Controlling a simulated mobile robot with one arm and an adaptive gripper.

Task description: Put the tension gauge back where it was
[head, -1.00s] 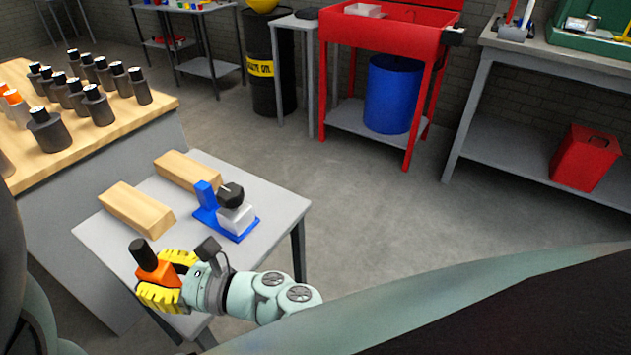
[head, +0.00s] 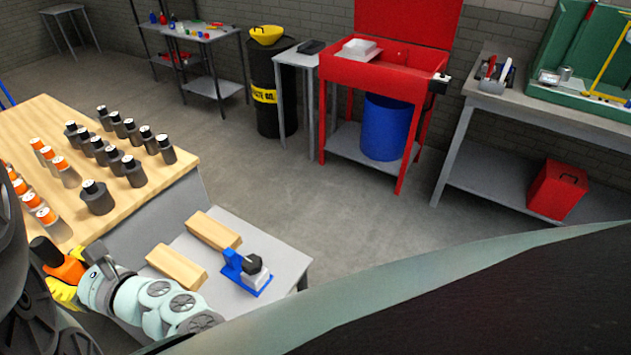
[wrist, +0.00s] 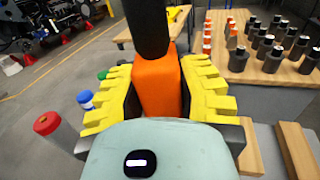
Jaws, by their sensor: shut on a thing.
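The tension gauge, by its look the orange block with a black cylinder (head: 70,268), is in my gripper at the lower left of the head view. My gripper (head: 62,285) has yellow ribbed fingers, shut on the orange part. In the wrist view the gauge (wrist: 157,85) stands between both fingers of the gripper (wrist: 158,95), black end pointing away. The gripper is near the front of the wooden bench (head: 180,185) and left of the small grey table (head: 225,295). The gauge's lower end is hidden.
The grey table holds two wooden blocks (head: 177,267) and a blue fixture (head: 247,272) with a black knob. Dark cylinders (head: 97,197) and orange-topped ones (head: 47,216) stand on the bench. In the wrist view, posts with red (wrist: 47,123) and blue (wrist: 85,97) caps stand at left.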

